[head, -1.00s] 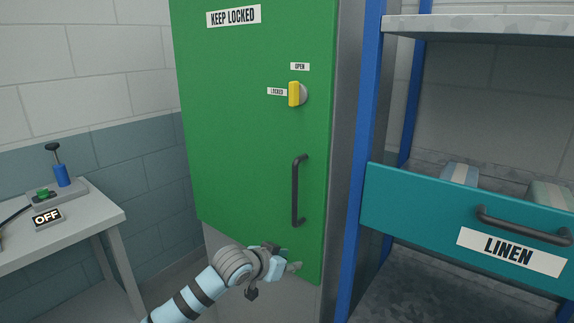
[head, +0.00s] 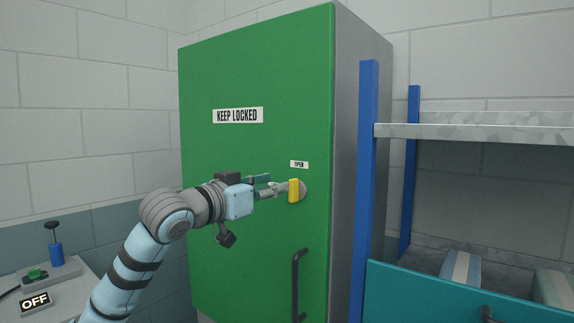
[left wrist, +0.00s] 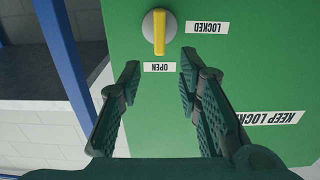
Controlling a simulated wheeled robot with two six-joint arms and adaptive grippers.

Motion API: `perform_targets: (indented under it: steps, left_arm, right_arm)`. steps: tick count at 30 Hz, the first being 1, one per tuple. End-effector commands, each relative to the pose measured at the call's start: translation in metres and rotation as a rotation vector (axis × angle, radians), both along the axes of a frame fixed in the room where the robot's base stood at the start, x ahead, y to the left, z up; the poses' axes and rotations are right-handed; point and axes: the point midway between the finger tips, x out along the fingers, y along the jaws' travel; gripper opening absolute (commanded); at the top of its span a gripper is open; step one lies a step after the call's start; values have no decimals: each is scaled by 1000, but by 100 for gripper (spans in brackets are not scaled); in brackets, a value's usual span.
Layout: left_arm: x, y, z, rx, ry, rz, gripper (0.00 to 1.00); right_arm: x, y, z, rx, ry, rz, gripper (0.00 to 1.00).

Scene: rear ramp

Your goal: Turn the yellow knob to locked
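The yellow knob (head: 294,190) sits on a round grey base on the green cabinet door (head: 230,75). Its bar stands upright, in line with the OPEN label (head: 299,164) above it. In the upside-down left wrist view the knob (left wrist: 160,32) shows ahead of the fingertips, with the LOCKED label (left wrist: 207,27) beside it. My left gripper (head: 277,188) is close to the knob in the head view and hides the LOCKED label there. In the left wrist view its fingers (left wrist: 160,72) are apart, with nothing between them. My right gripper is out of view.
A black door handle (head: 297,285) stands below the knob. A blue-post shelf (head: 369,190) with a teal drawer (head: 425,295) is to the right.

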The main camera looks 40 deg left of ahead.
Motion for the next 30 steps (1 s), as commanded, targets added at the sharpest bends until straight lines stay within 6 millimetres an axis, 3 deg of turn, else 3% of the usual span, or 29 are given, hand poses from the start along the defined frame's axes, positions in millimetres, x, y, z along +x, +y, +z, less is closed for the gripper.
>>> perform_targets:
  steps: [1, 3, 9, 17, 24, 30]
  left_arm:
    - [14, -1, 9, -8, 0, -5, 32]
    - [30, -1, 7, -6, 1, -4, 32]
    - [55, 2, 1, 0, 1, 1, 32]
    - [58, 2, -1, 3, 1, 1, 32]
    - [58, 1, -1, 3, 1, 1, 0]
    - [58, 2, -1, 1, 1, 1, 0]
  right_arm:
    - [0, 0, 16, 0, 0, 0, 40]
    - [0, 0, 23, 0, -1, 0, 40]
    - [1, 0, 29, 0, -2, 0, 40]
    - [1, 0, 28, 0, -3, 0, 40]
    - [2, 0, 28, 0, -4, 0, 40]
    - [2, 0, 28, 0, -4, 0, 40]
